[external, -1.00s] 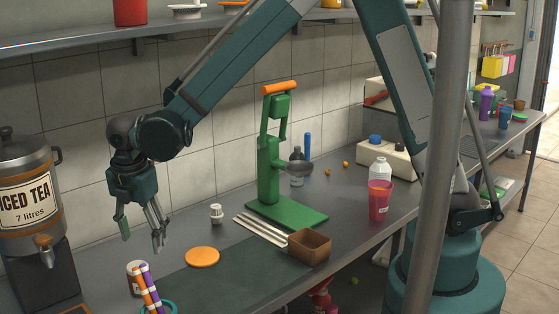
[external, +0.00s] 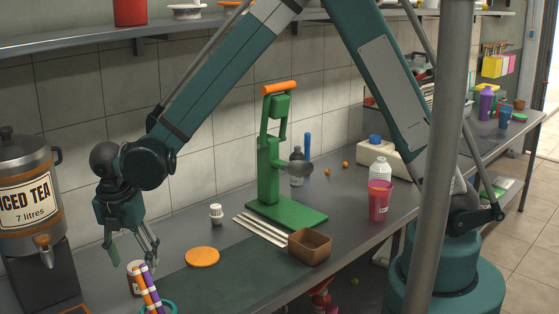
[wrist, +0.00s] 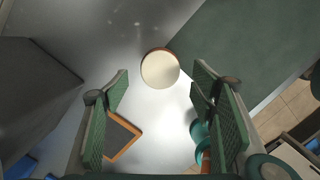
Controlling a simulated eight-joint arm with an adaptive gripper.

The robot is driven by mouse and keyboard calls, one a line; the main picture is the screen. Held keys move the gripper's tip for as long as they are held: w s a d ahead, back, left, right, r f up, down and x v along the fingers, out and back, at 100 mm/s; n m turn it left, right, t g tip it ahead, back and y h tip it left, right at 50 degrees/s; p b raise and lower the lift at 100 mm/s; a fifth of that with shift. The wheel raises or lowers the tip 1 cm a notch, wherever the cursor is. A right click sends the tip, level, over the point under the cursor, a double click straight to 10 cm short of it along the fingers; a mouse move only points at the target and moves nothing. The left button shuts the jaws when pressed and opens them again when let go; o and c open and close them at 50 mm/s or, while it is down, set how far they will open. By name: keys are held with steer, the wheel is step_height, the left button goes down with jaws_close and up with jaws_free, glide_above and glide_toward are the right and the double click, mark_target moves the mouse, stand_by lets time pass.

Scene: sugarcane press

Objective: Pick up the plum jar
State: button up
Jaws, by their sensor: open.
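The plum jar (external: 133,284) stands upright on the counter at the lower left of the external view. It is a small dark reddish jar with a pale label, partly covered by striped straws. In the wrist view its round cream lid (wrist: 160,69) shows from above, just beyond the fingertips and between their lines. My gripper (external: 133,257) points down with its fingers apart, just above the jar. In the wrist view my gripper (wrist: 160,88) is open, with nothing between the green pads. The jar's body is mostly hidden under the lid there.
A teal cup (external: 172,306) with striped straws (external: 150,290) stands close to the jar. The iced tea dispenser (external: 28,205) is to the left. A dark mat (external: 225,280), an orange disc (external: 202,257) and a small white-capped bottle (external: 216,214) lie to the right. An orange-edged slate (wrist: 122,138) is near.

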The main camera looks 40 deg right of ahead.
steer(key=shift+d+f, duration=0.1)
steer(key=shift+f, duration=0.6)
steer(key=shift+f, duration=0.1)
steer(key=shift+w+d+f+b, duration=0.15)
steer(key=shift+f, duration=0.65)
steer(key=shift+w+d+f+b, duration=0.1)
steer(key=shift+f, duration=0.75)
steer(key=shift+w+d+f+b, duration=0.15)
steer(key=shift+f, duration=0.65)
steer(key=c, duration=1.1)
